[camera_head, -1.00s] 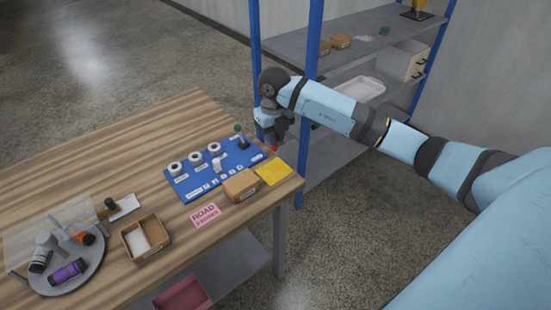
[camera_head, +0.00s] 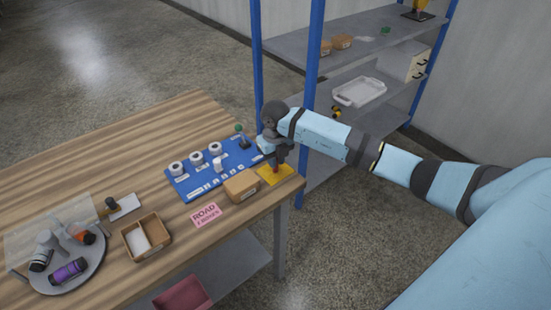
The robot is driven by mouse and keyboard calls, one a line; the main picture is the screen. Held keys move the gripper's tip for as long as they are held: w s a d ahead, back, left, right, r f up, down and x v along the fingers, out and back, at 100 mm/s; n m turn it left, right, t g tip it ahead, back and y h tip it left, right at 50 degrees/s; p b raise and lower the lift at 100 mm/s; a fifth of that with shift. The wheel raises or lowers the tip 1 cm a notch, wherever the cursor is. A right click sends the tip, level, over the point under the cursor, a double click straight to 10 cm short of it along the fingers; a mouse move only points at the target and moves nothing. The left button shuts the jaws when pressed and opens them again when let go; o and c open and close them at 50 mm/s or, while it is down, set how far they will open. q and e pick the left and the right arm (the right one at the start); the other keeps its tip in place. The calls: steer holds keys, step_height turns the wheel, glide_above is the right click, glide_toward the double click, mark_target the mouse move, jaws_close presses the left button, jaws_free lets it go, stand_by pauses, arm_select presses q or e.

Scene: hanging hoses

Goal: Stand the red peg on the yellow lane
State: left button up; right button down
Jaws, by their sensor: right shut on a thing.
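The red peg (camera_head: 276,169) is small and mostly hidden by my right gripper (camera_head: 276,161), which is shut on it. Its red lower end shows below the fingers, over the yellow lane (camera_head: 284,177). The yellow lane is a flat yellow patch at the right corner of the wooden table. The peg looks roughly upright. I cannot tell whether its bottom touches the lane. My left gripper is not in view.
A cardboard box (camera_head: 241,186) stands just left of the yellow lane. A blue panel (camera_head: 190,192) with white rolls and a green-topped lever (camera_head: 242,139) lies behind it. A blue shelf post (camera_head: 314,60) rises close to my right arm. A pink sign (camera_head: 206,214) lies in front.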

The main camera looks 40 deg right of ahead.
steer(key=c, duration=1.1)
jaws_free()
steer(key=shift+f, duration=0.15)
